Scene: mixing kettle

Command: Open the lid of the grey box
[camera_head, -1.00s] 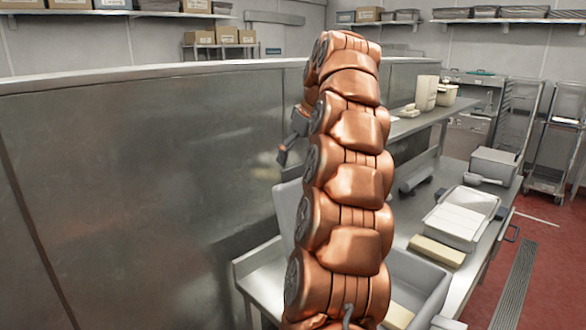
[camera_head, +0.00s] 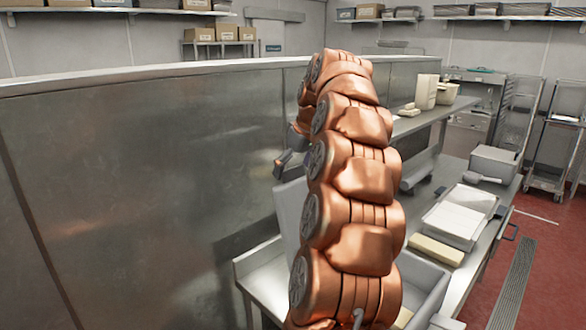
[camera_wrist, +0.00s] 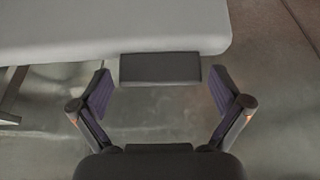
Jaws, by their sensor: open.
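The grey box (camera_head: 432,283) stands at the lower right of the head view, behind my copper arm, with its top open. A light grey panel that looks like its lid (camera_head: 288,212) stands raised, nearly upright, left of my arm, which hides its hinge side. In the wrist view the lid (camera_wrist: 110,28) spans the top, with a dark handle (camera_wrist: 160,68) at its edge. My gripper (camera_wrist: 161,84) is open and empty, its fingers either side of the handle with gaps on both sides. In the head view my gripper (camera_head: 281,165) is at the lid's upper edge.
A high metal partition (camera_head: 130,180) fills the left, close to my gripper. A metal counter (camera_head: 480,262) on the right holds a white-filled tray (camera_head: 455,222), a yellowish block (camera_head: 437,250) and a closed grey container (camera_head: 494,163).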

